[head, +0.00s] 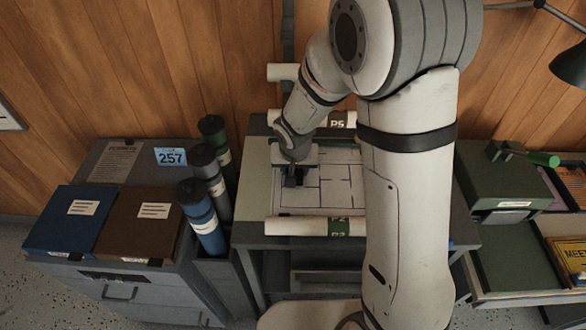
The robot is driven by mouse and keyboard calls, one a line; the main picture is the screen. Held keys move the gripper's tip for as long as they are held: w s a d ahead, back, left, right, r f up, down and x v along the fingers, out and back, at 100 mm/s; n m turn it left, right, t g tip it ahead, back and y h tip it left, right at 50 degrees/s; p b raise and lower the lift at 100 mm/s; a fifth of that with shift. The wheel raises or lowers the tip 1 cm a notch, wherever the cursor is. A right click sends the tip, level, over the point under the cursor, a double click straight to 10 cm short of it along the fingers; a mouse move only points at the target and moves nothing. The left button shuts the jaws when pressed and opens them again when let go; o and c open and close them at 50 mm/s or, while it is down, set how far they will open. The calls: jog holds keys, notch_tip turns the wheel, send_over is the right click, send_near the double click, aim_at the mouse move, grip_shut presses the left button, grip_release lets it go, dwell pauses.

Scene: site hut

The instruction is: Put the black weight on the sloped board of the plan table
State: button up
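The plan table (252,196) stands in the middle of the head view, partly behind my arm. A white plan sheet (338,192) with black lines lies on its board. My gripper (293,182) points down over the left part of the sheet. Its fingers are small and dark here, and I cannot tell whether they are open or shut. A black weight cannot be told apart from the dark fingers, so I cannot tell whether it is between them or on the board below. My arm hides the right part of the board.
A rolled plan (300,227) lies along the board's front edge, and another (340,119) lies at the back. Several upright tubes (203,216) stand close on the left. A blue box (70,218) and a brown box (140,222) sit on the left cabinet. A lamp (570,66) hangs at right.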

jog(key=shift+f, duration=0.25)
jog(key=shift+f+b, duration=0.3)
jog(key=shift+b, duration=0.2)
jog(key=o, duration=1.4)
jog(key=shift+r+p, duration=0.55)
jog(key=shift+p, duration=0.15)
jog(key=shift+r, duration=0.4)
jog(key=b+v, duration=0.1)
jog(key=v, duration=1)
jog(key=s+d+r, duration=0.2)
jog(key=s+d, duration=0.2)
jog(key=s, duration=0.1)
jog(key=s+d+r, duration=0.2)
jog(key=s+d, duration=0.3)
jog(key=s, duration=0.1)
jog(key=s+d+r, duration=0.2)
jog(key=s+d, duration=0.3)
jog(key=shift+s+d+r, duration=0.1)
jog(key=shift+s+r, duration=0.2)
